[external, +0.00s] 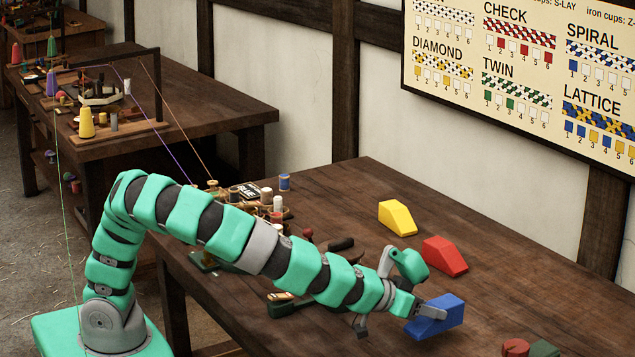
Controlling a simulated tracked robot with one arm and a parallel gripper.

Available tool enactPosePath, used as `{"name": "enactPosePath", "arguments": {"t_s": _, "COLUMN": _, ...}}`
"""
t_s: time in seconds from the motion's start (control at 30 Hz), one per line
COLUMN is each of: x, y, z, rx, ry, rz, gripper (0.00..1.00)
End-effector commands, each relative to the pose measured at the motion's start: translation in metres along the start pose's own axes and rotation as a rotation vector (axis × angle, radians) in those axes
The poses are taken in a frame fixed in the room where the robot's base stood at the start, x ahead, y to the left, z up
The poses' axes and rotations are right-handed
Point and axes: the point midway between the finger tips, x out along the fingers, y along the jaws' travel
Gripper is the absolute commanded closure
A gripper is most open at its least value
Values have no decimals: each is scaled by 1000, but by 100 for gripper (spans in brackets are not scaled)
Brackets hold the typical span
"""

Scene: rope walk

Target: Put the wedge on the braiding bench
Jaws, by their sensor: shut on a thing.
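A blue wedge-shaped block (444,314) is at the front right of the near dark wooden table (510,262). My gripper (428,311) is shut on its left part, and one grey finger shows across it. I cannot tell whether the block touches the table top or is just above it. A yellow wedge-shaped block (397,217) and a red wedge-shaped block (445,255) rest on the table behind it. Another bench (215,110) with thread spools stands at the back left. The frame does not show for certain which one is the braiding bench.
Spools and small tools (277,205) crowd the near table's left part, behind and under my arm. A round red piece (516,347) and a dark green piece (543,349) lie at the bottom right, cut by the frame. The table's right part is mostly clear. Threads stretch near my arm.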

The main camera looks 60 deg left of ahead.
Motion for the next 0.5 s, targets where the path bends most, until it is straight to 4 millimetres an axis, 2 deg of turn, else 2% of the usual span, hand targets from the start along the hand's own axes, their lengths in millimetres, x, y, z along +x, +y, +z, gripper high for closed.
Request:
{"name": "enactPosePath", "arguments": {"t_s": 0.17, "x": 8, "y": 3, "z": -3, "rx": -3, "ry": 3, "rz": -3, "gripper": 86}}
{"name": "enactPosePath", "arguments": {"t_s": 0.33, "x": 20, "y": -2, "z": 21, "rx": 1, "ry": 3, "rz": -3, "gripper": 86}}
{"name": "enactPosePath", "arguments": {"t_s": 0.5, "x": 23, "y": -3, "z": 28, "rx": -2, "ry": 3, "rz": -2, "gripper": 86}}
